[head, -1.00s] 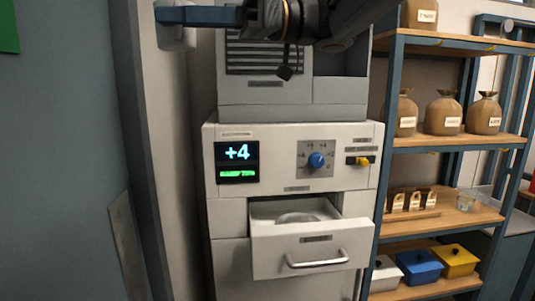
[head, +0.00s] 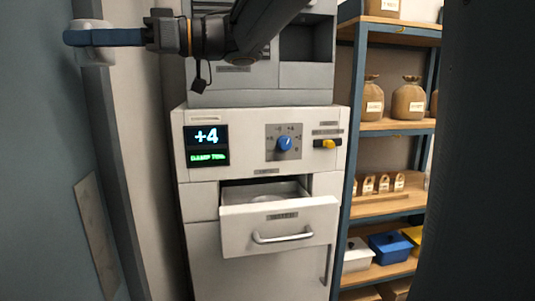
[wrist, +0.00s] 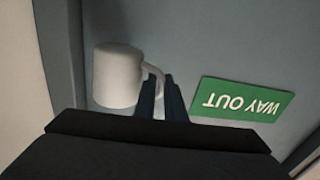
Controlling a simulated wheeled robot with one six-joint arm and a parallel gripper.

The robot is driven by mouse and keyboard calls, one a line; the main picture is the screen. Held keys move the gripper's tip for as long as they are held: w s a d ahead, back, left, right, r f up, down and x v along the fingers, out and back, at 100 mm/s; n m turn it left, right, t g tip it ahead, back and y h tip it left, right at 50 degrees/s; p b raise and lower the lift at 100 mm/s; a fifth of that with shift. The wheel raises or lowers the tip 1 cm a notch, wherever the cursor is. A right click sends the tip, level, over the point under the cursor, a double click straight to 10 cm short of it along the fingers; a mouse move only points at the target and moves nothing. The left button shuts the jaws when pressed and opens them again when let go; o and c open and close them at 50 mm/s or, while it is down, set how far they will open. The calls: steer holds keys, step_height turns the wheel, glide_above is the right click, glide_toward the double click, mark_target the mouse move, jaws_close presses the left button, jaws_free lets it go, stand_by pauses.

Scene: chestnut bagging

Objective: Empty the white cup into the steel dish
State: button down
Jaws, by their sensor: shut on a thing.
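The white cup (head: 93,54) is at the upper left of the head view, held high in front of the pale wall edge. In the wrist view the cup (wrist: 117,78) is left of the fingers, and its handle lies between them. My gripper (wrist: 158,82) is shut on that handle; its blue fingers (head: 105,38) also show in the head view. The cup's inside is hidden. The steel dish (head: 262,197) sits in the open drawer (head: 280,227) of the machine, lower and to the right of the cup. The drawer front hides most of the dish.
The machine (head: 262,140) has a lit display (head: 207,145) reading +4 and a blue knob (head: 284,144). A shelf rack (head: 390,125) with sacks and boxes stands to its right. A green WAY OUT sign (wrist: 242,98) is on the wall. A dark vertical shape covers the head view's right side.

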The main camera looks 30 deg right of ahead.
steer(key=w+d+f+m+t+h+b, duration=0.25)
steer(key=w+d+f+t, duration=0.3)
steer(key=f, duration=0.35)
steer(key=w+d+f+m+t+h+b, duration=0.2)
steer(key=w+d+f+m+t, duration=0.2)
steer(key=w+d+f, duration=0.3)
steer(key=d+f+m+t+h+b, duration=0.1)
steer(key=d+f+m+h, duration=0.1)
steer(key=f, duration=0.4)
steer(key=d+f+m+t+h+b, duration=0.1)
steer(key=d+f+t+h, duration=0.1)
steer(key=d+f, duration=0.3)
steer(key=w+d+f+m+t+h+b, duration=0.1)
steer(key=d+f+m+h+b, duration=0.1)
steer(key=f, duration=0.6)
steer(key=shift+d+f+m+h, duration=0.35)
steer(key=shift+d+h, duration=0.45)
steer(key=shift+h, duration=0.15)
steer(key=shift+r, duration=0.2)
steer(key=d+r+m+t+h+p, duration=0.1)
steer(key=d+r+m+t+p, duration=0.2)
steer(key=d+r+m, duration=0.3)
steer(key=shift+s+d+r+m+t+h+p, duration=0.15)
steer(key=shift+d+r+m+t+h+p, duration=0.45)
steer(key=shift+m, duration=2.1)
